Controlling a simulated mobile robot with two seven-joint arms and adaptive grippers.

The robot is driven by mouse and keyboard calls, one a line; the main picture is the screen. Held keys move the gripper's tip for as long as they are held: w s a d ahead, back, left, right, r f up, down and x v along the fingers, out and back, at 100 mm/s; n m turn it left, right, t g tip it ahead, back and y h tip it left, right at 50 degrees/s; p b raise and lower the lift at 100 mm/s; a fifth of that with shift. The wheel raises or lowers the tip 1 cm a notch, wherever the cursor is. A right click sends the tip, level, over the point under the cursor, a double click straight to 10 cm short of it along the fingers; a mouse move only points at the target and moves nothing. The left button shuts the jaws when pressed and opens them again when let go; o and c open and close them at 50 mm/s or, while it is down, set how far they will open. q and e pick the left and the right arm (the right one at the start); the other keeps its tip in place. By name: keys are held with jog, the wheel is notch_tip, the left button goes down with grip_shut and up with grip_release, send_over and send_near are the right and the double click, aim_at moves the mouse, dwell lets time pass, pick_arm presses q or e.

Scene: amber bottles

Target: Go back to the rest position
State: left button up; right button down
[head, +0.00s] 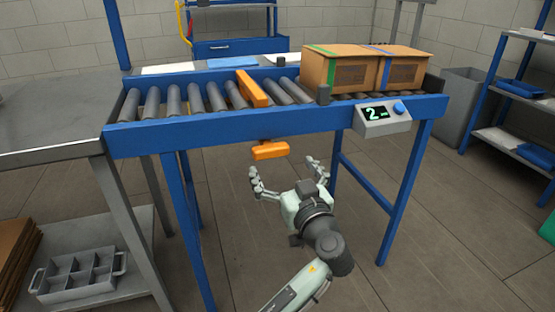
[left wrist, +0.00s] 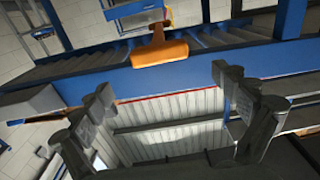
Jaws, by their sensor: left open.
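My left gripper (head: 287,175) is open and empty in the head view, in front of and below the front rail of a blue roller conveyor (head: 240,136). Its fingers point toward the conveyor and touch nothing that I can see. Its two fingers also show spread apart in the left wrist view (left wrist: 165,98). An orange handle (head: 270,150) hangs at the front of the conveyor, just beyond the fingertips. It shows above the gap between the fingers in the left wrist view (left wrist: 159,52). My right gripper is in neither view. I see no amber bottles.
Two cardboard boxes (head: 340,70) with green and blue tape sit on the conveyor's right end. A small display box (head: 382,117) is fixed to its front rail. A grey table (head: 50,110) adjoins on the left. A blue shelf (head: 510,90) stands at right.

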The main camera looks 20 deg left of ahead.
pick_arm(q)
jog(key=shift+s+d, duration=0.1)
jog(key=shift+s, duration=0.05)
jog(key=s+a+f+m+g+h+p, duration=0.1)
jog(key=s+a+f+m+g+h, duration=0.2)
jog(key=f, duration=0.6)
jog(key=s+a+f+m+g+p, duration=0.1)
jog(key=s+a+f+g, duration=0.3)
jog(key=f, duration=0.6)
jog(key=s+a+f+m+g+h, duration=0.2)
jog(key=s+f, duration=0.4)
jog(key=s, duration=0.5)
jog(key=s+a+f+m+g+h+p, duration=0.1)
jog(key=s+a+f+m+g+h, duration=0.1)
jog(key=s+f, duration=0.5)
jog(key=s+a+g+h, duration=0.1)
jog(key=s+a, duration=0.1)
jog(key=s, duration=0.1)
jog(key=shift+s+f+h, duration=0.25)
jog(key=shift+s+h, duration=0.05)
jog(key=shift+s, duration=0.05)
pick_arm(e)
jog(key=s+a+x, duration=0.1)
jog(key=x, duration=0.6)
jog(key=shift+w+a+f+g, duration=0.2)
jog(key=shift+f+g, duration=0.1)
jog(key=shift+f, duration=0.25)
